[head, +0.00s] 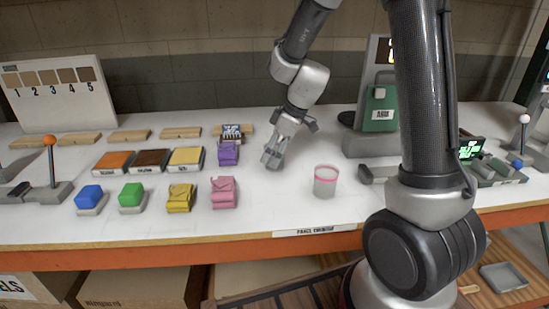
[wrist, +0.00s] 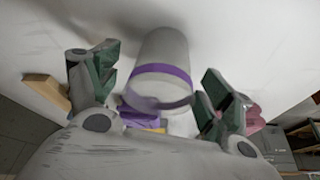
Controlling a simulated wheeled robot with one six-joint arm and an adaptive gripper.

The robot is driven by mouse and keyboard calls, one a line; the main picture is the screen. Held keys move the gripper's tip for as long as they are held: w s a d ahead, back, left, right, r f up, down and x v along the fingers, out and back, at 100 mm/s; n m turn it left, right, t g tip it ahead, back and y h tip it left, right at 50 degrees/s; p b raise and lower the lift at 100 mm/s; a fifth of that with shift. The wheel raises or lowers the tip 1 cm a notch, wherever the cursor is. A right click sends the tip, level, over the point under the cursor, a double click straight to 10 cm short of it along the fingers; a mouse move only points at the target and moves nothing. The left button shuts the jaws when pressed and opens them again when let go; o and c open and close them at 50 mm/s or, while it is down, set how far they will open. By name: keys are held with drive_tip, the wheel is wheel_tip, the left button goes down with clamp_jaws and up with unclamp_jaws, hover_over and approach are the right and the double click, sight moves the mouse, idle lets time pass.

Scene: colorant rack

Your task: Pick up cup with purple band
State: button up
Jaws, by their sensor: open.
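The cup with the purple band (wrist: 160,73) shows in the wrist view as a pale grey cylinder, its banded end nearest the camera. It lies between the two fingers of my gripper (wrist: 157,88), with a visible gap on each side. The fingers are open. In the head view my gripper (head: 273,158) is low over the white table, behind and left of a clear cup with a pink band (head: 325,182). I cannot clearly make out the purple-banded cup in the head view; my gripper seems to hide it.
A purple pouch (head: 228,153) sits just left of my gripper, with pink (head: 224,192) and yellow (head: 181,198) pouches nearer the front. A green dispenser (head: 380,110) stands to the right. Wooden blocks (head: 180,132) line the back left. Table is clear between gripper and front edge.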

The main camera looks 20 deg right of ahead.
drive_tip(key=c, duration=1)
drive_tip(key=shift+o, duration=0.2)
drive_tip(key=shift+r, duration=0.1)
